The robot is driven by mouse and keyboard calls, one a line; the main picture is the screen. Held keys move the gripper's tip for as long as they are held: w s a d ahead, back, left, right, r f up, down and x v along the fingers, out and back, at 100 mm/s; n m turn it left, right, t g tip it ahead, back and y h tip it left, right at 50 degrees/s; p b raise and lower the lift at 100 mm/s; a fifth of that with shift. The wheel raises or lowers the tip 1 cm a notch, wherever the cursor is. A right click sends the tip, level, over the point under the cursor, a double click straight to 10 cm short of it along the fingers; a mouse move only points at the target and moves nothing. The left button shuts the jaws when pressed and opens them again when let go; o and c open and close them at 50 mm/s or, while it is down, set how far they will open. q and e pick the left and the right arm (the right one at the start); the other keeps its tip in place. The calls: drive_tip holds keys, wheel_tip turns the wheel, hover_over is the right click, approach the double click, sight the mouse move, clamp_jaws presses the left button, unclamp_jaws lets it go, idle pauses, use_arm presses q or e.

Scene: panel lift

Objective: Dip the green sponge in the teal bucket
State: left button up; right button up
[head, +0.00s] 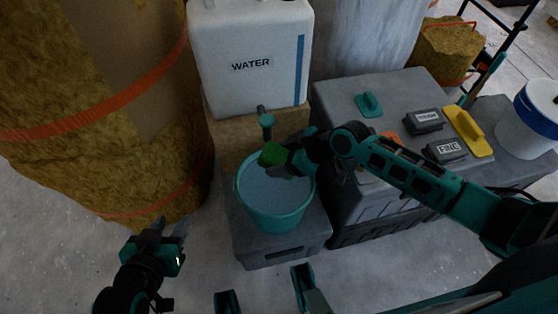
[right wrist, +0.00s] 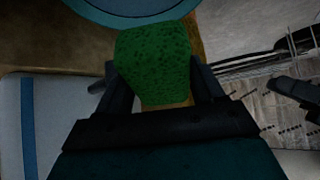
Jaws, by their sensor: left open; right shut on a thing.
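The green sponge (head: 272,154) is held in my right gripper (head: 284,158), over the back part of the teal bucket. In the right wrist view the sponge (right wrist: 153,62) sits between the two dark fingers, and the bucket's rim (right wrist: 130,14) shows beyond it. The teal bucket (head: 272,219) is upright and holds greyish liquid. The sponge appears to be above the liquid; its exact height is hard to tell. My left gripper (head: 174,232) is open and empty, low at the left, apart from the bucket.
The bucket stands on a grey case (head: 282,251). A white water container (head: 250,60) with a small tap stands behind it. A large strapped roll (head: 90,110) is at left. Blocks labelled FINE (head: 446,150) and a yellow float (head: 468,131) lie on the grey box at right.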

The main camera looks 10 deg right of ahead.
drive_tip(key=shift+w+a+f+n+y+b, duration=0.1)
drive_tip(key=shift+w+f+n+y+b, duration=0.25)
drive_tip(key=shift+w+f, duration=0.55)
use_arm(q)
drive_tip(key=shift+w+d+f, duration=0.15)
drive_tip(key=shift+w+f, duration=0.1)
drive_tip(key=shift+w, duration=0.15)
use_arm(e)
drive_tip(key=shift+w+f+y, duration=0.15)
drive_tip(key=shift+f+y, duration=0.1)
drive_tip(key=shift+f, duration=0.15)
use_arm(q)
wheel_tip(320, 180, down, 7)
drive_tip(key=d+b, duration=0.1)
drive_tip(key=b, duration=0.9)
drive_tip(key=shift+w+d+f+h, duration=0.15)
drive_tip(key=shift+f+h, duration=0.05)
drive_tip(key=shift+h, duration=0.2)
use_arm(e)
wheel_tip(320, 180, down, 10)
drive_tip(key=shift+f, duration=0.15)
use_arm(q)
drive_tip(key=shift+f, duration=0.2)
